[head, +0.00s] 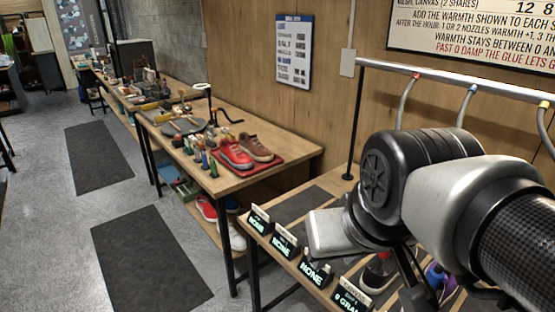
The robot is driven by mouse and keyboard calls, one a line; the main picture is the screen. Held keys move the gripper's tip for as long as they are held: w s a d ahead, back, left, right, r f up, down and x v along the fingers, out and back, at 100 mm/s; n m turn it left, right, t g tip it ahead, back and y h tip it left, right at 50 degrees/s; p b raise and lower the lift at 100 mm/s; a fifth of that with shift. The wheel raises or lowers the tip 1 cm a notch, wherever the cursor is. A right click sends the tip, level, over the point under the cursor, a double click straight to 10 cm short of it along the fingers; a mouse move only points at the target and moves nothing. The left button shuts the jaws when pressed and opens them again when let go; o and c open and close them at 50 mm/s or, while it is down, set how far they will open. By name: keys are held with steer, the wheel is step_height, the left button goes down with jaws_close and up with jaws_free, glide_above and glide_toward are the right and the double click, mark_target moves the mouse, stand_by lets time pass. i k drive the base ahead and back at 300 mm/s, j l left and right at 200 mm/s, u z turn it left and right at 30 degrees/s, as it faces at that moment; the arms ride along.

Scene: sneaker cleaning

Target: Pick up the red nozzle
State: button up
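Several hoses hang from a pale rail at the upper right. One has a red collar (415,76) at its top, and its lower end goes out of sight behind my arm. I cannot make out a red nozzle itself. My arm fills the right side, with its black and grey wrist over the near bench. A flat silver part (330,232) sticks out at its left, above the bench. The fingertips are not clearly shown, so I cannot tell whether my gripper is open or shut.
The near bench carries small display signs (316,272), several reading NONE, and a dark shoe (378,272). Another bench (235,180) holds a red mat with red and brown sneakers. Other hoses have blue (472,89) and yellow (544,104) collars. Floor at left is open.

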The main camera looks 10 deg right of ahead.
mark_target(378, 269)
steer(key=i+j+z, duration=0.25)
steer(key=i+j, duration=0.15)
steer(key=i+j+z, duration=0.25)
steer(key=j, duration=0.25)
steer(key=i+z, duration=0.1)
steer(key=z, duration=1.35)
